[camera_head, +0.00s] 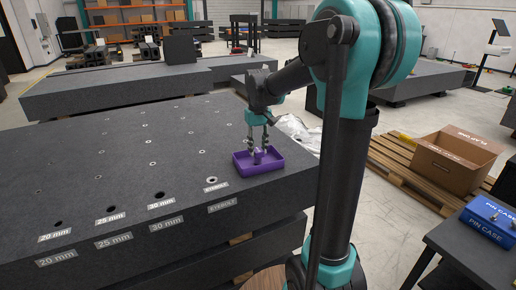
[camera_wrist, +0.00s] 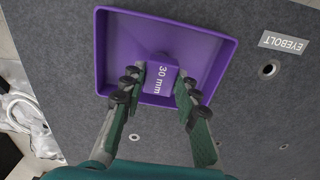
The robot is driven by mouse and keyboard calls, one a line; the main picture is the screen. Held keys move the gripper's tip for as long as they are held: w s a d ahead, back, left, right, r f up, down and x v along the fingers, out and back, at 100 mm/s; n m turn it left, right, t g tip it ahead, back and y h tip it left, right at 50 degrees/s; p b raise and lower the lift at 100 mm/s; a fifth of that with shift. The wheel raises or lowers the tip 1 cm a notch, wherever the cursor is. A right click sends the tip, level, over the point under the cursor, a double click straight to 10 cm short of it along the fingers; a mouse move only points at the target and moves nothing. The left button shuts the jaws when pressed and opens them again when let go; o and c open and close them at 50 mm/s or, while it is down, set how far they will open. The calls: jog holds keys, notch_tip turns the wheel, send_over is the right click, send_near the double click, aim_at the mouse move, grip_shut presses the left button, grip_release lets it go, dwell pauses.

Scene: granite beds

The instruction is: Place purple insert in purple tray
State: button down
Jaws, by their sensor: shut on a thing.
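The purple tray (camera_head: 244,168) sits on the dark granite bed near its right edge in the head view. It also shows in the wrist view (camera_wrist: 108,50), with its raised rim all around. The purple insert (camera_head: 258,156) is over the tray floor; in the wrist view (camera_wrist: 160,82) its top face reads "30 mm". My gripper (camera_head: 258,148) points down over the tray, its fingers shut on the purple insert from both sides. It shows in the wrist view (camera_wrist: 160,88) too. I cannot tell whether the insert's underside touches the tray floor.
The granite bed (camera_head: 110,160) has labelled holes along its front edge: 20 mm, 25 mm, 30 mm and eyebolt (camera_head: 212,182). At right are a cardboard box (camera_head: 455,165) on a pallet and a blue pin case (camera_head: 488,222) on a dark table. The bed left of the tray is clear.

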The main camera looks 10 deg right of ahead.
aim_at(258, 150)
jog(key=shift+f, duration=0.1)
jog(key=c, duration=1.1)
grip_release()
jog(key=shift+c, duration=0.2)
notch_tip(258, 150, up, 12)
